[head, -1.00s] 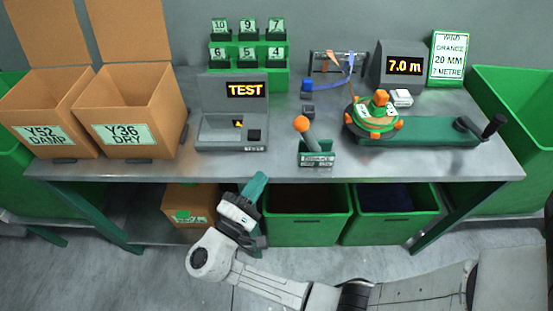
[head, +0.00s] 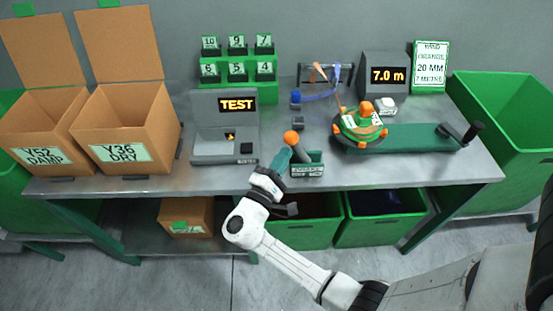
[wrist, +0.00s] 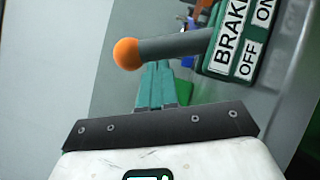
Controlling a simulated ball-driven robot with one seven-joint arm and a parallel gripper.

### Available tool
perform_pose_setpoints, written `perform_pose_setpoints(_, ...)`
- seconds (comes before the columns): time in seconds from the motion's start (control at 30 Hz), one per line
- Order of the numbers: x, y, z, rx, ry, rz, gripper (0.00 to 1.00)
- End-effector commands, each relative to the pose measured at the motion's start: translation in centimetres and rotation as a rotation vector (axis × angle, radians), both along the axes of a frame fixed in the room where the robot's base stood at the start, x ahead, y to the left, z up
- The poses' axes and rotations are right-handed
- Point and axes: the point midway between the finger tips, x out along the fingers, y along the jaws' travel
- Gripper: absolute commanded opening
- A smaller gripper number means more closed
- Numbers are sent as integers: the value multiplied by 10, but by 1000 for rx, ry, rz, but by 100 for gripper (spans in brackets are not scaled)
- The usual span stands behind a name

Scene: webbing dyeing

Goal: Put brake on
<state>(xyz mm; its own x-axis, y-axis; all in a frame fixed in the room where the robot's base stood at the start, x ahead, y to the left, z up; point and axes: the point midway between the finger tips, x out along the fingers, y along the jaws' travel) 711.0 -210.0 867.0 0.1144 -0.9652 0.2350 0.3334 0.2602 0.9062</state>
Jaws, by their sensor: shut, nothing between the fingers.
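The brake is a small green base (head: 308,165) near the table's front edge with a grey lever that ends in an orange ball knob (head: 291,137). In the wrist view its label (wrist: 240,40) reads BRAKE, with OFF and ON. The lever (wrist: 175,46) leans toward the OFF side, its orange ball (wrist: 128,54) away from the label. My gripper (head: 284,155) is shut and empty, its green fingers just left of the base and below the knob. In the wrist view the fingers (wrist: 157,75) point at the lever; whether they touch it I cannot tell.
A green winder (head: 400,138) with an orange-topped reel and a black crank (head: 473,133) stands to the right. The TEST device (head: 225,145) is to the left, beside two cardboard boxes (head: 128,125). A display (head: 387,75) reads 7.0 m. Green bins sit below the table.

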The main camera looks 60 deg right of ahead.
Motion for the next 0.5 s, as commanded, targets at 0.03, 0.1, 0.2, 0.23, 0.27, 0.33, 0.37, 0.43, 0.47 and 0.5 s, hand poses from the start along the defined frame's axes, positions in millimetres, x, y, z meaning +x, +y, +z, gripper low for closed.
perform_pose_setpoints(0.03,0,0,0,0,0,0,0)
perform_pose_setpoints(0.1,0,0,0,0,0,0,0)
perform_pose_setpoints(0.2,0,0,0,0,0,0,0)
perform_pose_setpoints(0.23,0,0,0,0,0,0,0)
perform_pose_setpoints(0.27,0,0,0,0,-1,0,0)
perform_pose_setpoints(0.33,0,0,0,2,-4,0,0)
perform_pose_setpoints(0.37,0,0,0,4,-6,0,0)
perform_pose_setpoints(0.43,-1,0,1,11,-16,0,0)
perform_pose_setpoints(0.47,-1,-1,2,17,-22,0,0)
perform_pose_setpoints(0.5,-2,-1,3,24,-32,0,0)
